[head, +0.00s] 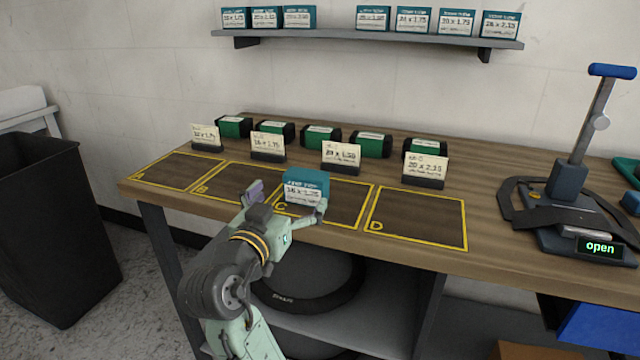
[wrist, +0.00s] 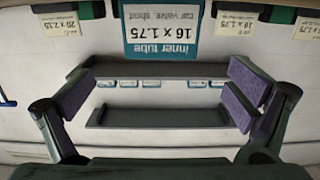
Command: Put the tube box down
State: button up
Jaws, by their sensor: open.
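The tube box (head: 306,186) is teal with a white label, upright over the yellow-outlined square C (head: 349,204). I cannot tell for certain whether its base rests on the bench. In the wrist view the tube box (wrist: 163,30) appears upside down, and its label reads "inner tube" and 16 x 1.75. My gripper (head: 287,203) is open around the box at its near side. In the wrist view the two purple-padded fingers (wrist: 162,90) stand wide apart, with a gap to the box on each side. Part of the box's lower front is hidden by my gripper in the head view.
Squares A (head: 178,171), B (head: 222,182) and D (head: 416,217) are empty. Size cards, such as one at D (head: 426,166), and several green boxes (head: 371,145) stand behind. A clamp-like stand (head: 570,185) reading "open" is at right. A wall shelf (head: 370,37) holds more teal boxes.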

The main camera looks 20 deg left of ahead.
aim_at(302, 182)
jog(key=w, duration=0.3)
jog(key=shift+w+d+f+p, duration=0.1)
jog(key=shift+w+p, duration=1.1)
jog(key=shift+w, duration=1.9)
jog(key=shift+c, duration=0.3)
